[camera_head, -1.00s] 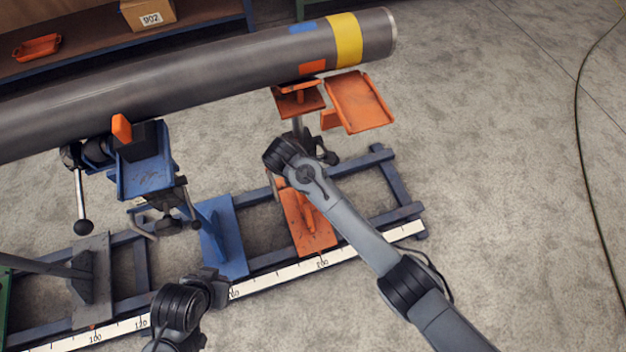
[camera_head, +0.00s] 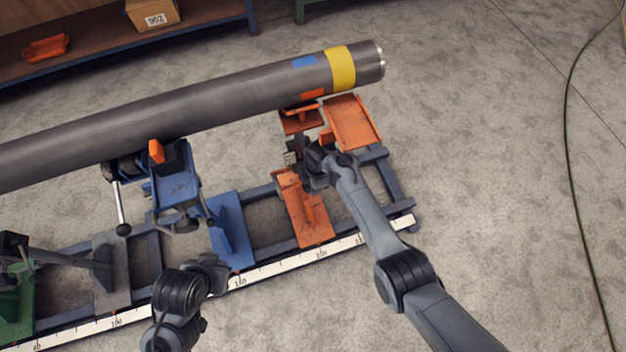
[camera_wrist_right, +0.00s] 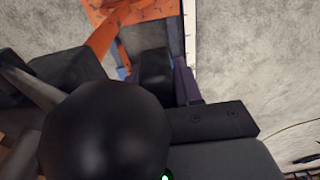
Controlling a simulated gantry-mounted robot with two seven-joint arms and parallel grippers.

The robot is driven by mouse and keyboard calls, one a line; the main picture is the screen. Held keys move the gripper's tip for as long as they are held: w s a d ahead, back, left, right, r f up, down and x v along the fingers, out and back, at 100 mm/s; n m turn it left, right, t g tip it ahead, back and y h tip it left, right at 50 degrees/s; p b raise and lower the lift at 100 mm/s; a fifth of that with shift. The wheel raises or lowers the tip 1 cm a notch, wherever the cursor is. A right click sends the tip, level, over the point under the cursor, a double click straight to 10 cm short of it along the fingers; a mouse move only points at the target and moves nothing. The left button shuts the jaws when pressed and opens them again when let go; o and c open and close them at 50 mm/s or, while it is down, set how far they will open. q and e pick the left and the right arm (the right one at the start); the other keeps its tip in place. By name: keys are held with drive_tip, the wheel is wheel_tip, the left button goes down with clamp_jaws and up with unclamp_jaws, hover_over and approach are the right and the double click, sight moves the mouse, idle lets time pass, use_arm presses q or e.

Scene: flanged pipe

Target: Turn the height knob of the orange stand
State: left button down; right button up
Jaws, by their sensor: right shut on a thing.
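The orange stand (camera_head: 308,212) is on the rail frame under the right end of the grey pipe (camera_head: 210,108). Its orange head is just below the pipe. My right gripper (camera_head: 298,158) is at the stand's post, between head and base, shut on the height knob. The knob itself is mostly hidden by the gripper in the head view. In the right wrist view a large black ball (camera_wrist_right: 105,132) fills the near middle, with the stand's orange part (camera_wrist_right: 130,12) behind it. My left gripper (camera_head: 214,268) is near the ruler, apart from the stand; its fingers cannot be made out.
A blue stand (camera_head: 176,188) with a lever handle is left of the orange one. An orange side plate (camera_head: 352,122) is close to my right wrist. A white ruler (camera_head: 270,270) runs along the frame's front. Open floor (camera_head: 480,190) is at right.

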drive_tip(key=o, duration=1)
drive_tip(key=shift+c, duration=0.2)
